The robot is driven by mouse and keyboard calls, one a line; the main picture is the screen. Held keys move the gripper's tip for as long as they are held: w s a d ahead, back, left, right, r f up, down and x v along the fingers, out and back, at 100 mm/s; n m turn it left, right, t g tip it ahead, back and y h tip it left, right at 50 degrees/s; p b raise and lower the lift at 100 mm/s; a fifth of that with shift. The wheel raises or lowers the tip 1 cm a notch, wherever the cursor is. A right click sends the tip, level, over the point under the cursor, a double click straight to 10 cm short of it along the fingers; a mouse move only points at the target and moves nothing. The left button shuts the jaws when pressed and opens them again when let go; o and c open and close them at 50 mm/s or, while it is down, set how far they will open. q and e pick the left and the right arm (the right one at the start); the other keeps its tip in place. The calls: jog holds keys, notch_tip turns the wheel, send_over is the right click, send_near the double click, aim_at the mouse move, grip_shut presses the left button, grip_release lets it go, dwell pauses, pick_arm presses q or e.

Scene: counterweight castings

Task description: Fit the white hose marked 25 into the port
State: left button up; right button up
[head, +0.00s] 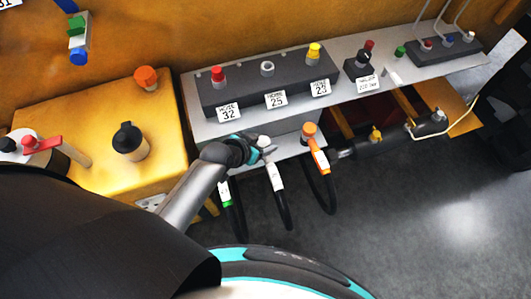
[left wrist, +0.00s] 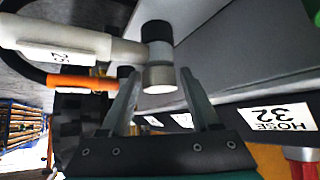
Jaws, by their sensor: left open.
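The white hose marked 25 (head: 274,177) hangs at the front edge of the grey bench in the head view, its black tail curving down. In the left wrist view its white body (left wrist: 75,35) carries the 25 label and ends in a black ring and metal tip. My left gripper (head: 261,152) is beside the hose's upper end. In the left wrist view its fingers (left wrist: 160,75) are apart, with the metal tip between or just beyond them; contact is not clear. The grey-white port (head: 267,68) above the label 25 is on the dark block. My right gripper is not in view.
The dark block (head: 240,93) also bears a red port (head: 218,74) and a yellow port (head: 314,51). An orange hose (head: 316,150) hangs right of the white one, a green-banded hose (head: 226,194) left. A yellow box (head: 80,120) with a black bottle (head: 130,142) stands left.

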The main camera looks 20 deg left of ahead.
pick_arm(q)
grip_shut()
dwell(0.5)
